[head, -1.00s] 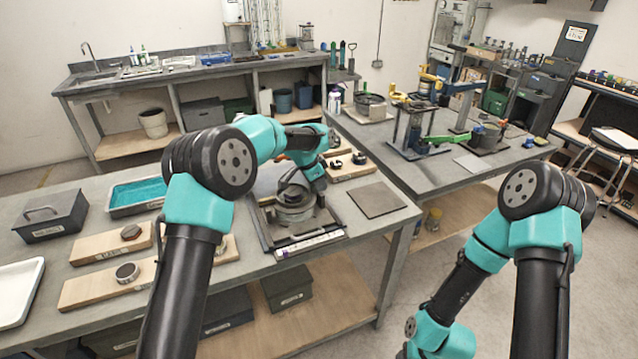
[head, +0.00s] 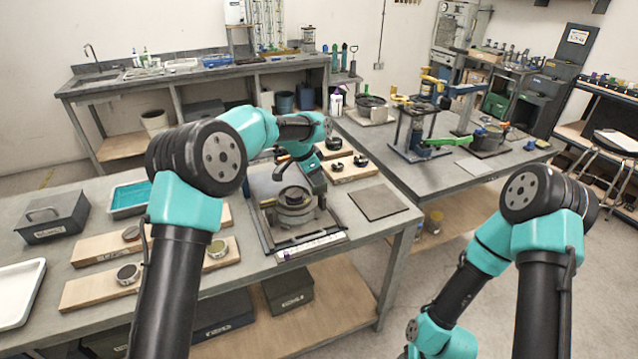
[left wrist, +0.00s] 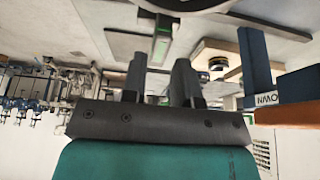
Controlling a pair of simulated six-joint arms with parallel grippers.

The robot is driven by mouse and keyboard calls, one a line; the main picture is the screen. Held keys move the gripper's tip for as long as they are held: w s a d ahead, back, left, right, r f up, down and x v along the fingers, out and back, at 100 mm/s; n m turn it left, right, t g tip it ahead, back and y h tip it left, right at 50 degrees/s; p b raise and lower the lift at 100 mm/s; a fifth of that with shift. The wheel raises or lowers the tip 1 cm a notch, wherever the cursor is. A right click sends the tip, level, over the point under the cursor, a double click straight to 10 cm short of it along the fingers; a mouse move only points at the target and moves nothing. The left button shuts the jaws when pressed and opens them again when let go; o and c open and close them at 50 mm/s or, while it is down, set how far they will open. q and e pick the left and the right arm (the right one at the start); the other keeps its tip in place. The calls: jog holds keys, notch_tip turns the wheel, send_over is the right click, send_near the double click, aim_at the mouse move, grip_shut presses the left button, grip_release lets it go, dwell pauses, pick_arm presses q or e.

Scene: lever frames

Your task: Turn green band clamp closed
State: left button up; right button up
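A grey round clamp fixture (head: 293,207) stands on a dark base on the near table, with a white label strip along its front. My left gripper (head: 282,172) is just above and behind it. In the left wrist view a bar with a green band (left wrist: 161,46) lies ahead of the gap between my left fingers (left wrist: 158,68). The fingers are apart, with nothing seen held between them. Part of a round metal rim (left wrist: 185,3) shows at the top. Whether the fingers touch the bar cannot be told. My right gripper is out of view.
A lidded grey box (head: 52,216) and a teal-lined tray (head: 130,196) stand left. The far table holds a green-handled device (head: 450,141).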

pick_arm(q)
jog(key=v, duration=1.3)
jog(key=shift+f, duration=0.1)
